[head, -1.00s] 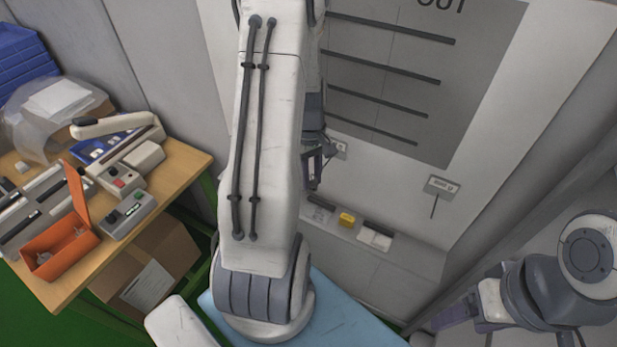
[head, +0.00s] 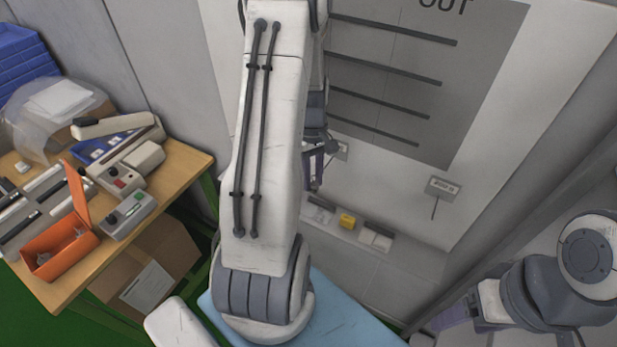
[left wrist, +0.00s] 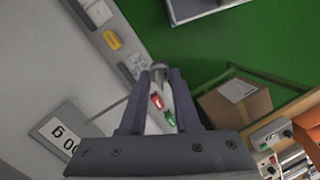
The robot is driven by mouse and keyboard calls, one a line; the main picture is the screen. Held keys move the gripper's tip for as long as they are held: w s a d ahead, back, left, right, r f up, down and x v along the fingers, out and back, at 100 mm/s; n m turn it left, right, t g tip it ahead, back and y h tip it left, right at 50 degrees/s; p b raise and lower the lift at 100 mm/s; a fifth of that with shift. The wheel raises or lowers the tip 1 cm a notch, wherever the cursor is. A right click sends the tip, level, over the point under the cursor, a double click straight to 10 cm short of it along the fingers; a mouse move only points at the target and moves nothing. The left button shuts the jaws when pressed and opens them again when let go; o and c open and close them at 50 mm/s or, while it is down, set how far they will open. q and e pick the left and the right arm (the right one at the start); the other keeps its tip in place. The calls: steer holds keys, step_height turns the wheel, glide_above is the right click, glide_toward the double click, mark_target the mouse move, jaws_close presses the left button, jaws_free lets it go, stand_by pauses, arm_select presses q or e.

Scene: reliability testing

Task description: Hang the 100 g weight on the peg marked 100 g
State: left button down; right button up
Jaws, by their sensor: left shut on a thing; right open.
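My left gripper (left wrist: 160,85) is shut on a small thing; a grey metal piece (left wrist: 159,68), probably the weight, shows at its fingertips. Small red and green parts show between the fingers; I cannot tell what they belong to. A white plate (left wrist: 66,142) reading "00 g", partly cut off, is on the wall beside the gripper. In the head view my left gripper (head: 314,180) is by the wall, beside a small plate (head: 341,150) partly hidden by my arm. Another plate (head: 442,188) with a thin peg below it is further right. My right gripper (head: 458,315) is low at the right, partly hidden.
A grey ledge (head: 372,252) below the wall plates holds a yellow block (head: 347,221) and white items. A wooden bench (head: 185,160) at left carries an orange open box (head: 60,248) and instruments. A cardboard box (head: 160,265) stands below it. Dark bars cross the grey panel above.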

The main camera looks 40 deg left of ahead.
arm_select(q)
steer(key=shift+t+y, duration=0.4)
steer(key=shift+t, duration=0.3)
steer(key=w, duration=0.2)
steer(key=w+a+f, duration=0.1)
steer(key=shift+w+f, duration=0.1)
steer(key=shift+w, duration=0.25)
arm_select(e)
steer(key=shift+f, duration=0.2)
arm_select(q)
steer(key=c, duration=0.6)
jaws_free()
steer(key=shift+o, duration=0.2)
step_height(320, 180, up, 11)
steer(key=s+g+b, duration=0.1)
steer(key=s, duration=0.1)
steer(key=shift+a+r+h, duration=0.2)
steer(key=shift+a+h, duration=0.15)
steer(key=shift+h, duration=0.05)
arm_select(e)
steer(key=shift+w+f, duration=0.55)
steer(key=shift+f, duration=0.2)
arm_select(q)
steer(key=shift+s, duration=0.1)
